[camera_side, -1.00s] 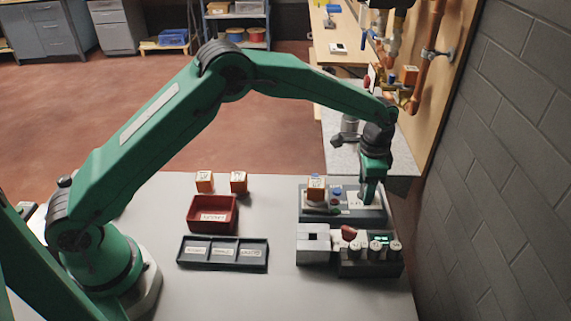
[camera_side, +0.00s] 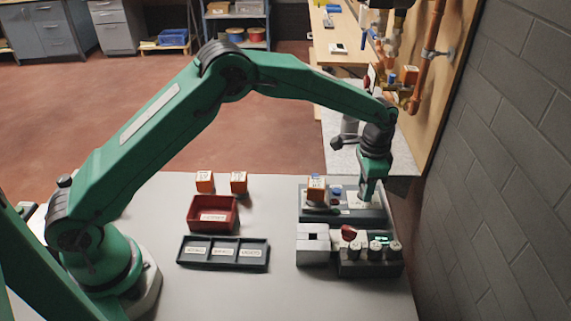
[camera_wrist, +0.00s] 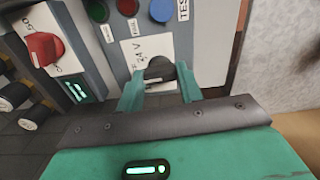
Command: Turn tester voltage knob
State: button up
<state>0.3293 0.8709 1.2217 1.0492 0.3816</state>
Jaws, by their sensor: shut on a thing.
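The tester (camera_side: 345,216) is a grey-blue box at the right of the table, and its face with a white label (camera_wrist: 127,52) reading "24 V" fills the top of the wrist view. The dark voltage knob (camera_wrist: 160,70) sits on that label, between my fingers. My gripper (camera_wrist: 160,84) is shut on the knob, one green finger on each side. In the side view my gripper (camera_side: 367,195) points down onto the tester's right part and hides the knob. Green, red and blue buttons (camera_wrist: 160,10) lie beside the label.
In front of the tester stands a dark unit (camera_side: 370,268) with a red knob (camera_wrist: 43,47), a lit display and several pale cylinders. An orange block (camera_side: 316,188) is at the tester's left. A red bin (camera_side: 213,215) and a dark tray (camera_side: 222,263) lie left. The wall is close right.

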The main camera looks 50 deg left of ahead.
jog(key=n, duration=0.4)
jog(key=shift+r+n, duration=0.1)
jog(key=shift+n, duration=2)
jog(key=o, duration=1)
jog(key=shift+r, duration=3.9)
jog(key=shift+r, duration=0.1)
